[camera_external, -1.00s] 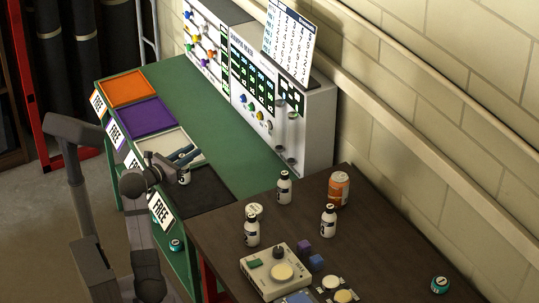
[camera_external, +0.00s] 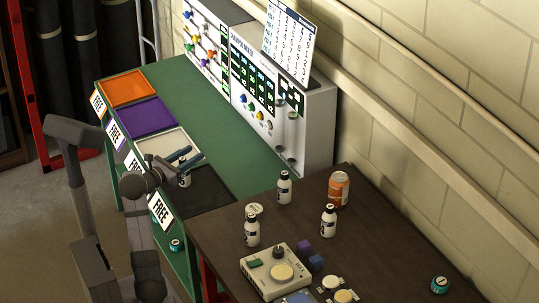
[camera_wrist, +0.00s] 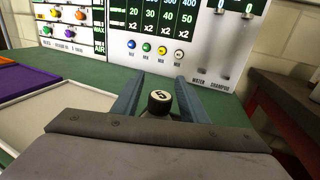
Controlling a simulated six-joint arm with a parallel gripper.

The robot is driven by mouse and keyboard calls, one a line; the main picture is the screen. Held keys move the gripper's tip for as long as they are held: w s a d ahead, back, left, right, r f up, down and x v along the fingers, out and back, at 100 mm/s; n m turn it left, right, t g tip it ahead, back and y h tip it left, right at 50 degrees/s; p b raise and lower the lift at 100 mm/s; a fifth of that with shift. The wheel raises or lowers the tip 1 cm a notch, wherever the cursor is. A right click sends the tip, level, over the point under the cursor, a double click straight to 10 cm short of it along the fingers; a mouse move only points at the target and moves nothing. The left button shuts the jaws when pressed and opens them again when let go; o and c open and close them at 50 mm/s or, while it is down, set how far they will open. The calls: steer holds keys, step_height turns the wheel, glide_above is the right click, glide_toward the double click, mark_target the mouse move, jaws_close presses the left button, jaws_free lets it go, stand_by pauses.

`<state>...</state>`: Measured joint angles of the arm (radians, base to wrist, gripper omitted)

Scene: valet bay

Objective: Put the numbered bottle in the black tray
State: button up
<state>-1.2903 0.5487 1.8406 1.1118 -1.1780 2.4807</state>
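A white bottle with a black cap (camera_external: 184,180) is between the fingers of my gripper (camera_external: 187,161). In the wrist view its cap (camera_wrist: 160,101) shows the number 5, between the two blue-grey fingers (camera_wrist: 158,98). The fingers appear closed on the bottle's body, which is mostly hidden beneath the cap. The black tray (camera_external: 212,193) lies at the near end of the green bench. The bottle appears upright over its left part, near the edge of the cream tray. I cannot tell whether its base touches the tray.
The cream tray (camera_external: 190,137), purple tray (camera_external: 150,118) and orange tray (camera_external: 127,89) line the bench, empty. A dispenser panel (camera_external: 270,100) stands behind. The brown table (camera_external: 385,250) holds several bottles, an orange can (camera_external: 338,189) and a device with buttons (camera_external: 275,270).

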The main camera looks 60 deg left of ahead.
steer(key=shift+r+p, duration=0.15)
steer(key=shift+p, duration=0.15)
steer(key=b+v, duration=0.2)
steer(key=v, duration=1)
